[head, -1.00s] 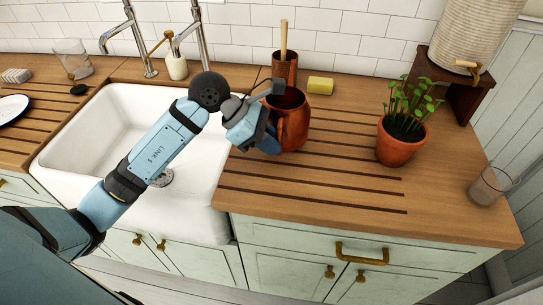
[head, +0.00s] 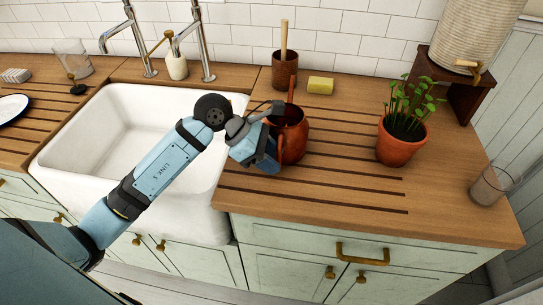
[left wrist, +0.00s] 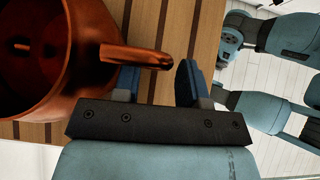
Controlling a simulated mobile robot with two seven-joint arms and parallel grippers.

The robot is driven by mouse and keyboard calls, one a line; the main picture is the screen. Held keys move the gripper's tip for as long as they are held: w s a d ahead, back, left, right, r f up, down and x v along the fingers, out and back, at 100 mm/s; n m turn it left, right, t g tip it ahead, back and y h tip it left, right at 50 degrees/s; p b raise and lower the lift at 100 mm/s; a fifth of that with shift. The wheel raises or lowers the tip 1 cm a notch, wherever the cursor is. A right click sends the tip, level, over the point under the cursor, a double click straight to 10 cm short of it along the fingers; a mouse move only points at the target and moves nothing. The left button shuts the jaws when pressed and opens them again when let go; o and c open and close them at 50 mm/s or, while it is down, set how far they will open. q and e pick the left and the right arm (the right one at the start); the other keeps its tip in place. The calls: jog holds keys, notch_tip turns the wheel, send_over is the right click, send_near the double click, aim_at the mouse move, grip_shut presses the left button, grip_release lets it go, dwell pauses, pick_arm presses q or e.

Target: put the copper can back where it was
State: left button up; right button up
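The copper can (head: 293,140), a round reddish pot with a thin upright piece at its rim, stands upright on the wooden counter just right of the sink. My left gripper (head: 272,156) is at the can's left front side. In the left wrist view the can (left wrist: 50,60) fills the upper left, and its handle reaches out past one finger toward the gap. The left fingers (left wrist: 158,82) are apart, with a clear space between them. Whether a finger touches the can is hard to tell. My right gripper is not in view.
A copper holder (head: 285,70) with a wooden handle in it and a yellow sponge (head: 320,86) stand behind the can. A potted plant (head: 401,140) and a glass (head: 490,185) are to the right. The white sink (head: 90,140) is left. The front-right counter is clear.

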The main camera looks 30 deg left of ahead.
pick_arm(q)
jog(key=shift+r, duration=0.2)
jog(key=shift+a+r, duration=0.2)
jog(key=shift+a, duration=0.15)
jog(key=v, duration=1.1)
jog(key=shift+s, duration=0.2)
